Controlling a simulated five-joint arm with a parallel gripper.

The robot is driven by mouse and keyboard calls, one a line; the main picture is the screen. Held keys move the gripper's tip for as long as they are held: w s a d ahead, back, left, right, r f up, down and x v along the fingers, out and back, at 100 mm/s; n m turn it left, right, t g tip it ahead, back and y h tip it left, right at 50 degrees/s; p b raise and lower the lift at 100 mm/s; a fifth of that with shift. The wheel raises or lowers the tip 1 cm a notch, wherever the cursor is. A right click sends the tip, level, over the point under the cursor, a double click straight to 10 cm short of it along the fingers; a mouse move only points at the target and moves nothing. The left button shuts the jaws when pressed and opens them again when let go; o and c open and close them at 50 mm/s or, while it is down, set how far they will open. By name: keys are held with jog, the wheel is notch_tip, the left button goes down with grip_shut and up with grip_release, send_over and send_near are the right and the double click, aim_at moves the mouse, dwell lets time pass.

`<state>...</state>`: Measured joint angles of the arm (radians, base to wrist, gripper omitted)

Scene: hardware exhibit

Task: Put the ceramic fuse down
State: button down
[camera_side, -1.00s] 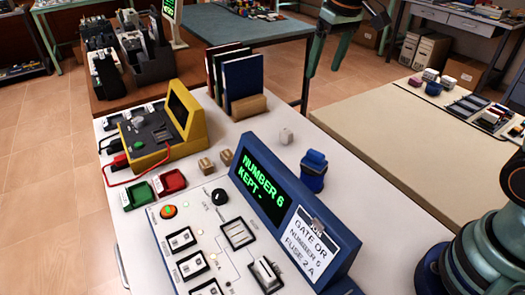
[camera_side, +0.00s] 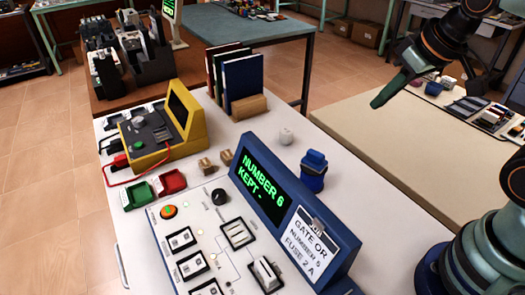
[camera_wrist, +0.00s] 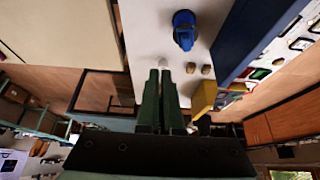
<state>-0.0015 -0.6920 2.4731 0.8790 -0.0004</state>
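A small white piece (camera_side: 286,137), which looks like the ceramic fuse, rests on the white bench behind the blue display panel and left of a blue capped jar (camera_side: 313,171). In the wrist view the white piece (camera_wrist: 163,62) shows just beyond my fingertips, and the blue jar (camera_wrist: 185,30) is farther on. My gripper (camera_side: 378,103) is up in the air to the right, over the beige table side and well apart from the white piece.
A blue panel (camera_side: 340,255) reads "NUMBER 6 KEPT -". Two tan blocks (camera_side: 215,162), green and red trays (camera_side: 138,195), a yellow instrument (camera_side: 178,140) and upright binders (camera_side: 243,80) share the bench. The beige table (camera_side: 400,140) is bare near its front.

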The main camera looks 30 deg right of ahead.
aim_at(286, 137)
jog(key=w+f+g, duration=0.1)
jog(key=w+f, duration=0.4)
jog(key=w, duration=0.4)
jog(key=shift+g, duration=0.7)
jog(key=w+x, duration=0.1)
jog(key=x, duration=0.5)
jog(key=w+a+x, duration=0.1)
jog(key=x, duration=0.6)
jog(key=w+r+x, duration=0.1)
jog(key=x, duration=0.6)
jog(key=shift+w+a+f, duration=0.15)
jog(key=shift+a+f, duration=0.05)
jog(key=shift+a, duration=0.2)
jog(key=shift+w+r, duration=0.1)
jog(key=shift+w, duration=1.1)
jog(key=shift+w+a, duration=0.1)
jog(key=shift+w, duration=0.75)
jog(key=shift+w+a, duration=0.2)
jog(key=shift+w, duration=3.5)
jog(key=shift+s, duration=0.1)
